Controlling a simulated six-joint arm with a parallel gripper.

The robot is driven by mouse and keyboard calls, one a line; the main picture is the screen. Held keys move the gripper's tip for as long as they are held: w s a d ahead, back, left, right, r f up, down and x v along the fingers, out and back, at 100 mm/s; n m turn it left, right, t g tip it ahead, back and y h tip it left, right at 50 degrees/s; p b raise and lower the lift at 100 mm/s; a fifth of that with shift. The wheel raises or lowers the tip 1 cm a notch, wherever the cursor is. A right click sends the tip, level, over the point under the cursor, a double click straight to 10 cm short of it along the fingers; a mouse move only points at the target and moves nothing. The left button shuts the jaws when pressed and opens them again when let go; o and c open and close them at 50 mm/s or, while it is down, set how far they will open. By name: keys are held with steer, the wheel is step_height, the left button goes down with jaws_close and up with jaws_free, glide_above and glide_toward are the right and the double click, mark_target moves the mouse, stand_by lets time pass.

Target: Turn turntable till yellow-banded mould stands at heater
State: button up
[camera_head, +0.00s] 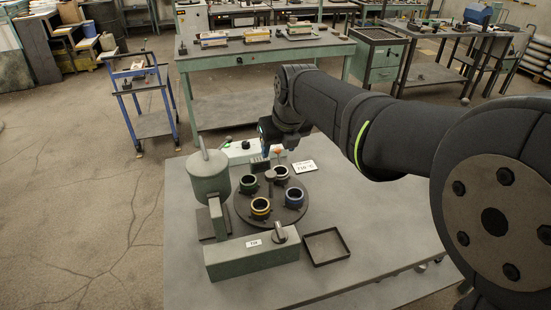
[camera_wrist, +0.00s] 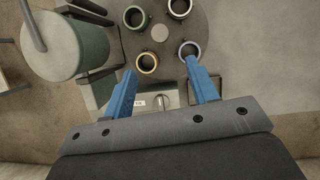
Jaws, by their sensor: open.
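The dark round turntable (camera_head: 243,212) carries several banded moulds around a central post. The yellow-banded mould (camera_head: 261,207) stands at its front, on the side of the labelled green box (camera_head: 240,262). The blue-banded mould (camera_head: 294,198) is at right, the green-banded mould (camera_head: 248,183) at left, the pale-banded mould (camera_head: 281,174) at the back. My gripper (camera_wrist: 159,66) is open and empty above the turntable. In the wrist view the yellow-banded mould (camera_wrist: 147,62) shows between its blue fingertips, nearer the left one. Which fixture is the heater I cannot tell.
A large green cylinder (camera_head: 209,178) stands left of the turntable. A shallow dark tray (camera_head: 326,262) lies right of the green box. A pale control box (camera_head: 240,151) and a temperature sign (camera_head: 304,167) stand behind. The bench's right part is clear.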

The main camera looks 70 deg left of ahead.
steer(key=shift+v, duration=1.55)
steer(key=m, duration=3.6)
glide_toward(271, 174)
steer(key=x, duration=0.9)
steer(key=shift+r, duration=0.1)
steer(key=shift+c, duration=0.3)
